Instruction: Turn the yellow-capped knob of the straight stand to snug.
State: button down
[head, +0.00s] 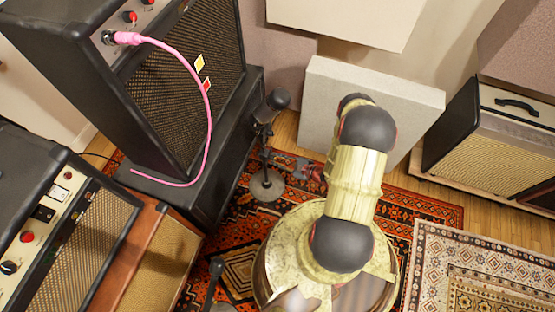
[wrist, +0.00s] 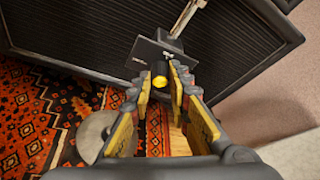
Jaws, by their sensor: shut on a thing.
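My gripper is shut on the knob, with one finger on each side. The stand's base (wrist: 95,137) shows at the lower left of the wrist view. In the head view my gripper (head: 300,168) reaches the stand from the right; the knob cannot be made out there.
A tall amplifier (head: 175,95) with a pink cable (head: 208,110) stands on a dark cabinet (head: 225,150) behind the stand. Another microphone top (head: 216,267) shows at the lower front. A pale panel (head: 325,100) leans behind my arm. The patterned rug (head: 430,205) is clear at right.

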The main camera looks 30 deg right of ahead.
jog(key=n+t, duration=0.1)
jog(key=n, duration=0.2)
jog(key=n+t+h+b, duration=0.1)
jog(key=n+t, duration=0.1)
jog(key=n, duration=0.1)
jog(key=f+n+t+b, duration=0.1)
jog(key=n, duration=0.2)
jog(key=shift+s+a+h, duration=0.15)
jog(key=shift+a+h, duration=0.05)
jog(key=shift+h, duration=0.1)
jog(key=shift+n+t, duration=0.3)
dwell(0.3)
jog(key=c, duration=1.7)
grip_release()
jog(key=shift+c, duration=0.2)
jog(key=shift+o, duration=0.4)
jog(key=shift+r, duration=0.1)
jog(key=v, duration=1.2)
jog(key=shift+d, duration=0.1)
